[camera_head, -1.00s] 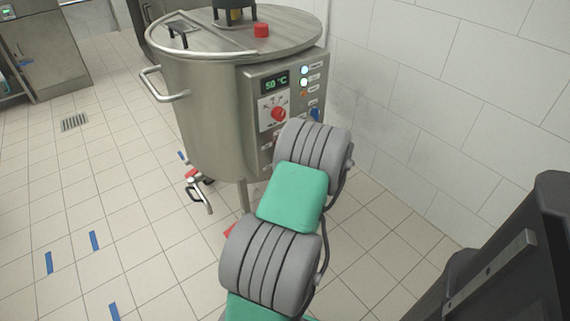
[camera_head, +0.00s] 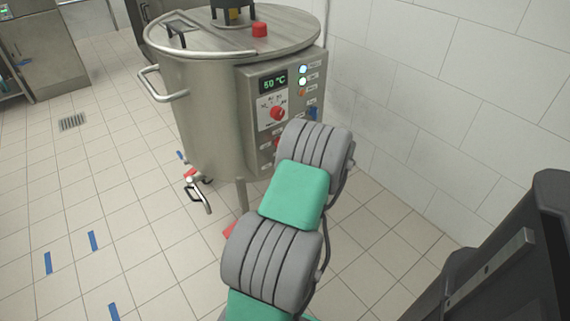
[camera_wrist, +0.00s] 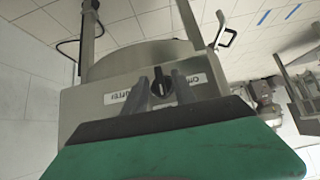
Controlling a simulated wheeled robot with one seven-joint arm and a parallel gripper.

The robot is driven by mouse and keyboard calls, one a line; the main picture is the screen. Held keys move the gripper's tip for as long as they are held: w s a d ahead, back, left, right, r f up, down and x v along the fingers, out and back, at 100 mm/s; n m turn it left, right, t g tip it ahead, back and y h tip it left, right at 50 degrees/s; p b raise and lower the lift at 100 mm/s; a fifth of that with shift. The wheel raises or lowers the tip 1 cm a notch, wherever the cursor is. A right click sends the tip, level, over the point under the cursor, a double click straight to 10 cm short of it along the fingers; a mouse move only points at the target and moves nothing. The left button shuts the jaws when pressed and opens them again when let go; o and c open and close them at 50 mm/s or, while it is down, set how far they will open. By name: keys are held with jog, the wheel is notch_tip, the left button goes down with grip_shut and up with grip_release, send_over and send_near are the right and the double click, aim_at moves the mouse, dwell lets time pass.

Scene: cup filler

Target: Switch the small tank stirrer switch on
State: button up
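A steel tank (camera_head: 205,110) with a control panel (camera_head: 258,85) on its side stands ahead in the head view. In the wrist view, a black rotary switch (camera_wrist: 159,80) sits between two white labels on a grey panel face (camera_wrist: 85,97). The label writing is inverted and I cannot read it. My gripper (camera_wrist: 162,88) points at this switch, with one finger on either side of it and a gap between them. Whether the fingers touch the switch I cannot tell. In the head view my arm hides the gripper and the lower right of the panel.
The panel also carries a 50 °C display (camera_head: 273,82), a red knob (camera_head: 277,113) and a blue control (camera_head: 312,113). A drain valve (camera_head: 197,193) sticks out low on the tank. A tiled wall (camera_head: 440,100) stands close on the right. The floor at left is open.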

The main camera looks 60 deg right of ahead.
jog(key=p+v, duration=0.1)
jog(key=v, duration=0.6)
jog(key=shift+s+r+p, duration=0.25)
jog(key=shift+s+p, duration=0.05)
jog(key=shift+p, duration=0.1)
jog(key=shift+s+a, duration=0.1)
